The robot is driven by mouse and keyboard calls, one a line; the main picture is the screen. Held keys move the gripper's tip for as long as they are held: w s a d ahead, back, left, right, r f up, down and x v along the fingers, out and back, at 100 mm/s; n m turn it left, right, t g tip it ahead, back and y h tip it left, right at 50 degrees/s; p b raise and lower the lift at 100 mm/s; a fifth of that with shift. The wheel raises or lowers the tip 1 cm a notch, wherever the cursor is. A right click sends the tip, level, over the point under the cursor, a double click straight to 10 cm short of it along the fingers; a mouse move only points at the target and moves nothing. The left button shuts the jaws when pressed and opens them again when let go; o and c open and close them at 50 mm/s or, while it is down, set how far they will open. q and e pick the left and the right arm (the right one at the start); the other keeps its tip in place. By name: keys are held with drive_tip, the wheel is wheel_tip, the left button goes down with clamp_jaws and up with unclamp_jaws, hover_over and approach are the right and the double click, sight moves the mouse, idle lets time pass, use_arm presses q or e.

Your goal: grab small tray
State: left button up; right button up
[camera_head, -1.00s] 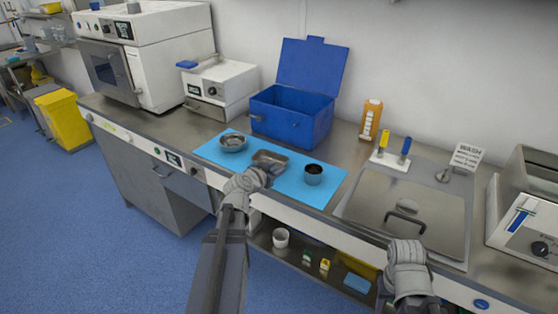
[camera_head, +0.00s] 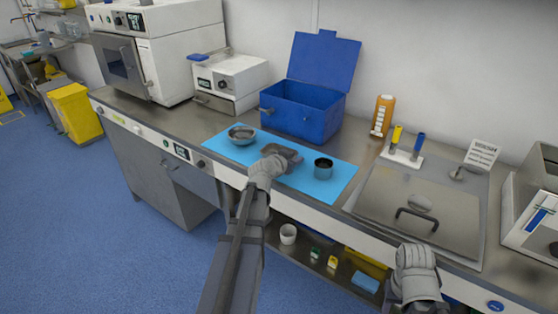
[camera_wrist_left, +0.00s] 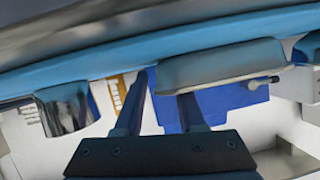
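The small grey metal tray (camera_head: 289,153) lies on the blue mat (camera_head: 334,190), between a metal bowl and a dark-topped cup. My left gripper (camera_head: 274,160) is at the tray's near left side and hides part of it. In the left wrist view, the tray (camera_wrist_left: 225,62) lies just beyond the fingers (camera_wrist_left: 164,88). The two fingers stand apart, with the tray's end close to them. The right-hand fingertip overlaps the tray's edge in the picture; contact is unclear. My right gripper (camera_head: 415,262) is over the counter's front edge by the sink, its fingers not distinguishable.
The metal bowl (camera_head: 241,134) is left of the tray and the cup (camera_head: 323,169) right of it. An open blue box (camera_head: 300,112) stands behind. A covered sink (camera_head: 440,205) with a handle is at the right. A lower shelf (camera_head: 318,262) holds small items.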

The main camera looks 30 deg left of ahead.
use_arm(q)
clamp_jaws()
idle(1.4)
